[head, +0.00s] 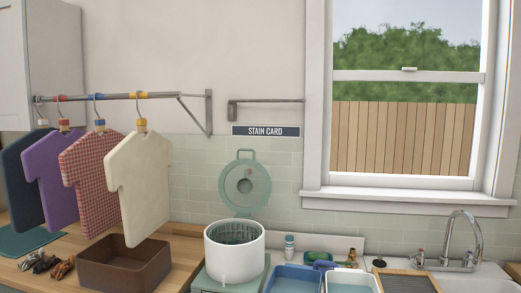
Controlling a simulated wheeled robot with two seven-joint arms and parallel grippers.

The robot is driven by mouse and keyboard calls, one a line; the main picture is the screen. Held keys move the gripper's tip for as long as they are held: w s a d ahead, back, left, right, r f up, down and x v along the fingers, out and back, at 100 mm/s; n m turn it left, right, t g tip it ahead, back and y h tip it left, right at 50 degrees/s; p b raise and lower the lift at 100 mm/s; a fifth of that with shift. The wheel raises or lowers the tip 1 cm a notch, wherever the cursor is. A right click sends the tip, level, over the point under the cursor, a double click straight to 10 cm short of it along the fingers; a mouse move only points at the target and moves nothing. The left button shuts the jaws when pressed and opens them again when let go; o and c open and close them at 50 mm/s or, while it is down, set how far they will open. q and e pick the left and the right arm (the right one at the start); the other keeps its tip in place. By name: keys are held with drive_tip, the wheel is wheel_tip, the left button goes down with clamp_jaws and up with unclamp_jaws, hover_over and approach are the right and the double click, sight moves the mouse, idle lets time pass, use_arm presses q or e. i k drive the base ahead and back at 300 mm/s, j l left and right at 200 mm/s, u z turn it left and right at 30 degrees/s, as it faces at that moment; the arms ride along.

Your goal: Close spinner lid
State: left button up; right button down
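The spinner (235,262) is a white round tub with a dark ribbed basket inside, standing on a green-grey base. Its round green lid (245,186) is open and stands upright behind the tub, with a loop handle at its top. The lid's lower edge is by the tub's back rim. The basket looks empty, but its bottom is hidden. Neither of my grippers shows in the head view.
Shirts (145,190) hang from a wall rail at left, above a brown bin (123,266) on the wooden counter. A wall bar (265,102) is above the lid.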

sight(240, 211)
drive_tip(key=i+j, duration=0.15)
drive_tip(key=i, duration=0.45)
drive_tip(key=i+j+z, duration=0.1)
drive_tip(key=i, duration=0.5)
